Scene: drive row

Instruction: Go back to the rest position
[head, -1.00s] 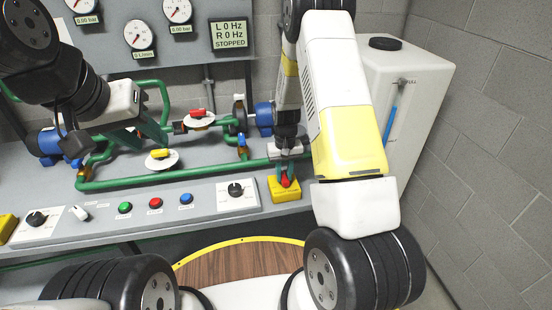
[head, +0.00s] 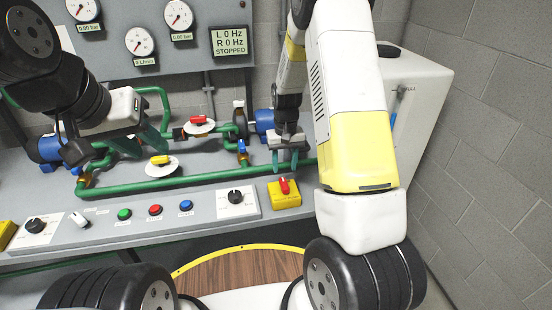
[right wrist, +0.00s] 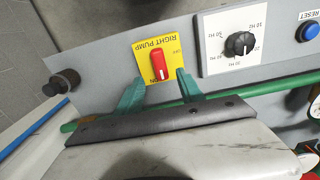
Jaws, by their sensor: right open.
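My right gripper (head: 287,165) is open and empty in the head view, above and behind the yellow switch box (head: 284,200) with its red handle (head: 284,186). In the right wrist view its two teal fingers (right wrist: 160,78) are apart, with the red handle (right wrist: 158,64) of the box labelled RIGHT PUMP (right wrist: 174,72) seen between them. The fingers look clear of the handle. My left gripper (head: 142,146) hangs over the pipes at the left of the bench, its teal fingers apart and nothing seen between them.
Green pipes (head: 210,177) with red and yellow valve handles run along the bench. A panel with buttons and dials (head: 236,197) lies at the front. A white tank (head: 425,95) stands at the right by a block wall. The display (head: 230,41) reads 0 Hz and STOPPED.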

